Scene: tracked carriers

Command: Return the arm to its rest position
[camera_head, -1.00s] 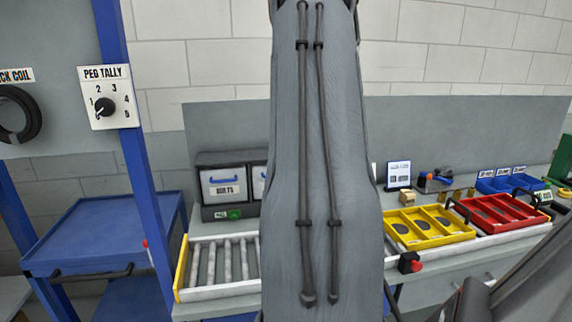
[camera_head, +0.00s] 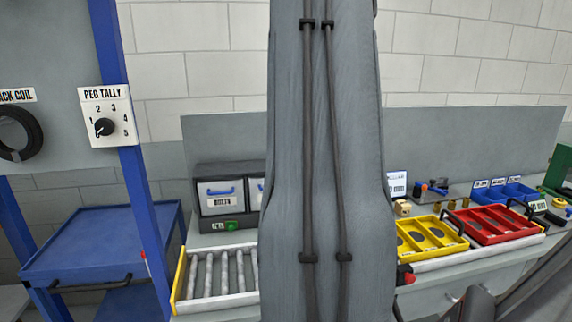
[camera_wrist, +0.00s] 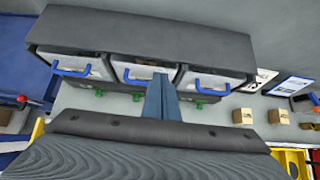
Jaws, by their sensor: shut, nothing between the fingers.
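My arm rises through the middle of the head view and hides the centre of the workbench; my gripper is out of that view. In the wrist view my gripper (camera_wrist: 163,98) shows as shut blue-grey fingers with nothing between them. It points toward the drawer unit (camera_wrist: 140,30) with blue handles, above the bench top. Whether the fingertips touch anything I cannot tell, but they look clear of the unit.
A roller tray (camera_head: 177,283) stands left of my arm. Right of it are a yellow tray (camera_head: 440,254) and a red tray (camera_head: 519,237) with compartments. A blue cart (camera_head: 95,240) and a post with a peg tally dial (camera_head: 107,117) stand at left. Small tan blocks (camera_wrist: 279,116) lie on the bench.

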